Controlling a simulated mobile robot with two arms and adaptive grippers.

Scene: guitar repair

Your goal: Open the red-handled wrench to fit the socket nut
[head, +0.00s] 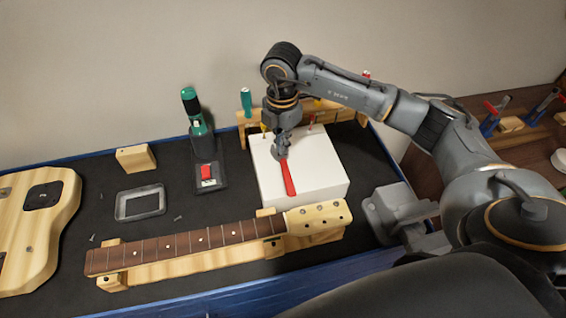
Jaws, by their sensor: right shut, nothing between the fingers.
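The red-handled wrench (288,178) lies on top of a white block (322,180) on the dark workbench mat. Its red handle points toward the front; its head is hidden by my right gripper. My right gripper (283,156) points down at the wrench's upper end, shut with nothing held between its fingers. I cannot tell whether it touches the wrench. I cannot make out the socket nut or the wrench's jaw opening. My left gripper does not show.
A guitar neck (190,243) rests on wooden supports in front of the block. A guitar body (35,225) lies at the left. A green-and-black tool (200,135) stands left of the block, near a grey frame (140,203). A wooden tool rack (335,112) stands behind.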

